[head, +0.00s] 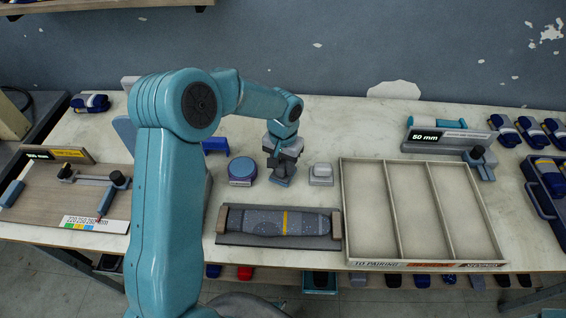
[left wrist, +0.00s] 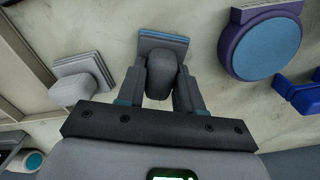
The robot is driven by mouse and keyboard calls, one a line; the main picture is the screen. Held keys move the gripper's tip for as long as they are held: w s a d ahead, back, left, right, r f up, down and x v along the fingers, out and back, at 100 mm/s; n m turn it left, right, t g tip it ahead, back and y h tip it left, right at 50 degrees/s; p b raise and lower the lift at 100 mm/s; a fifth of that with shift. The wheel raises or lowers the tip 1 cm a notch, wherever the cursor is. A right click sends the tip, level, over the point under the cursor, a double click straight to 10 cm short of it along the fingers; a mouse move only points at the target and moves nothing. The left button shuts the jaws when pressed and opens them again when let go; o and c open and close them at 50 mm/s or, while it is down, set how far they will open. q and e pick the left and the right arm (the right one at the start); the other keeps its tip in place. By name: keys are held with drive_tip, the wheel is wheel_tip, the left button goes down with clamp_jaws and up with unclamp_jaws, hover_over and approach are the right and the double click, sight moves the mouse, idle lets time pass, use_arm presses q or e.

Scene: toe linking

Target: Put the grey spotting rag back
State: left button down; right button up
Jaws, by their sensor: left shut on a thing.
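My left gripper (head: 283,163) is shut on the grey spotting rag (head: 281,181), above the middle of the bench. In the left wrist view the two fingers (left wrist: 160,90) close on its grey upright grip (left wrist: 161,72). Its flat layered pad has a blue-tinted face (left wrist: 163,40). I cannot tell whether the pad touches the bench. A similar, paler grey pad with a grip (head: 320,174) stands just right of it; it also shows in the left wrist view (left wrist: 82,80). My right gripper is not in view.
A round blue-and-purple tin (head: 242,170) stands to the left. A grey tray (head: 222,225) in front holds a dark speckled sock with a yellow band (head: 275,222). A three-compartment box (head: 347,215) stands to the right. A narrow bare bench strip lies behind the sock tray.

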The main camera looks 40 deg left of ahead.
sight(283, 163)
use_arm(q)
drive_tip(key=shift+s, duration=0.1)
drive_tip(key=shift+f+b, duration=0.2)
drive_tip(key=shift+b, duration=0.1)
drive_tip(key=c, duration=0.7)
unclamp_jaws()
drive_tip(key=shift+c, duration=0.2)
drive_tip(key=shift+r, duration=0.1)
drive_tip(key=shift+r+p, duration=0.2)
drive_tip(key=shift+p, duration=0.1)
wheel_tip(283, 163, up, 12)
